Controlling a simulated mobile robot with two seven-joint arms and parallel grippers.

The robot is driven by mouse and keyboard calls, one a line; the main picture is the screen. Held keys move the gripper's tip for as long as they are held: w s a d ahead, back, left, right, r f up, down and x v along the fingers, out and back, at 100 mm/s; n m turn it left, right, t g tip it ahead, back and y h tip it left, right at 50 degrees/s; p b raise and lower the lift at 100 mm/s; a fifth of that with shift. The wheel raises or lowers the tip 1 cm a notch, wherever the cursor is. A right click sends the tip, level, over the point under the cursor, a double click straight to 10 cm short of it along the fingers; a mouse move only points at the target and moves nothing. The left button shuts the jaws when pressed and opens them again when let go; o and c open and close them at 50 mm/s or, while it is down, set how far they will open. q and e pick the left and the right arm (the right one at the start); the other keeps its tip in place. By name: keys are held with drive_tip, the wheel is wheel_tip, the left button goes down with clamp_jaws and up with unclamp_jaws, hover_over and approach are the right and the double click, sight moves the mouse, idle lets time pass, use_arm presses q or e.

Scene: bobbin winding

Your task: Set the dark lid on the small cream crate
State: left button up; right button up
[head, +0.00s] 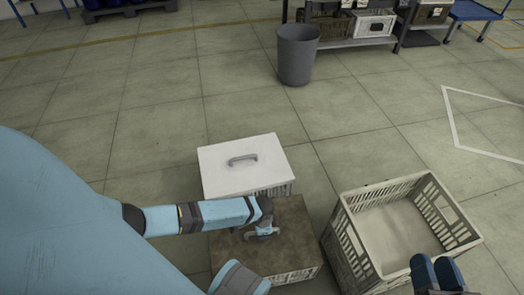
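The dark brown lid (291,218) lies flat over a small cream crate (296,276), whose slotted side shows below the lid's front right edge. I see no clear gap between them, though the left part is hidden by my arm. My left arm reaches in from the left, and its gripper (264,224) is down at the lid's handle (262,234). Its fingers are too small and covered to tell whether they grip it. My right gripper (437,272) is at the lower right, in front of an open crate, its two dark blue fingers side by side, seemingly empty.
A crate with a white lid (220,175) and grey handle stands just behind the dark lid. A large open, empty cream crate (352,243) stands at the right. A grey bin (297,55) and shelving (352,42) are farther back. The floor between is clear.

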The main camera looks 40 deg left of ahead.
use_arm(q)
clamp_jaws()
wheel_tip(320, 180, up, 5)
drive_tip(key=p, duration=0.5)
drive_tip(key=shift+r+p, duration=0.1)
drive_tip(key=shift+p, duration=0.25)
